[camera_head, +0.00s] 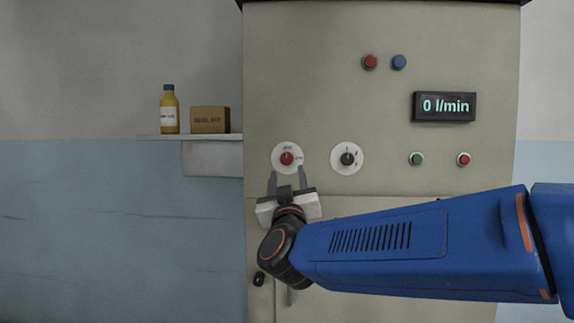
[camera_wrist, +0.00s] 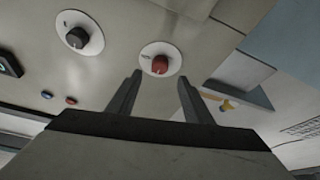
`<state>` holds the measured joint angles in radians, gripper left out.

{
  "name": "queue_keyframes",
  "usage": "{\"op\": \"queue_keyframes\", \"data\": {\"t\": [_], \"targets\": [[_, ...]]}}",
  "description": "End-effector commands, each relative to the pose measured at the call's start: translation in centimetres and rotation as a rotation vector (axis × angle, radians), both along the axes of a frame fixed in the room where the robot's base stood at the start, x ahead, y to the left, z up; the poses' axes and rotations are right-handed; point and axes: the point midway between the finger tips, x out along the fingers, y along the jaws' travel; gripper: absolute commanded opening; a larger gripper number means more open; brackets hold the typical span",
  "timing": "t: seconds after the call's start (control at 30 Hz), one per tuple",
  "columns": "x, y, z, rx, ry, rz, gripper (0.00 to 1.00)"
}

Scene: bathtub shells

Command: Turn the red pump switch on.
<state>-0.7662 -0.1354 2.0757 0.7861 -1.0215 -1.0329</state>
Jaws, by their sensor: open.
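The red pump switch (camera_head: 287,158) is a round red knob on a white disc on the beige cabinet front. In the wrist view the red knob (camera_wrist: 160,65) sits just beyond the fingertips, roughly centred between them. My gripper (camera_head: 287,177) is open and empty, its two fingers pointing at the knob from just below in the head view. In the wrist view my gripper's fingers (camera_wrist: 159,78) stand apart on either side, with no clear contact on the knob. The display (camera_head: 445,106) reads "0 l/min".
A black knob (camera_head: 347,158) on a white disc is close to the right of the red one. Red and blue buttons (camera_head: 384,62) are higher up. Green and red buttons (camera_head: 440,159) are at right. A shelf (camera_head: 190,137) at left holds a yellow bottle (camera_head: 169,112) and a brown box (camera_head: 210,120).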

Motion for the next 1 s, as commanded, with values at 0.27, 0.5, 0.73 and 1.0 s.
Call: {"op": "queue_keyframes", "data": {"t": [0.27,0.5,0.73,1.0], "targets": [[4.4,0.2,1.7,-0.001,0.001,-0.002,0.46],[6.5,0.3,2.6,0.0,0.001,-0.001,0.46],[6.9,0.4,2.7,0.0,0.0,0.0,0.46],[6.8,0.4,2.7,0.0,0.0,0.0,0.17]]}}
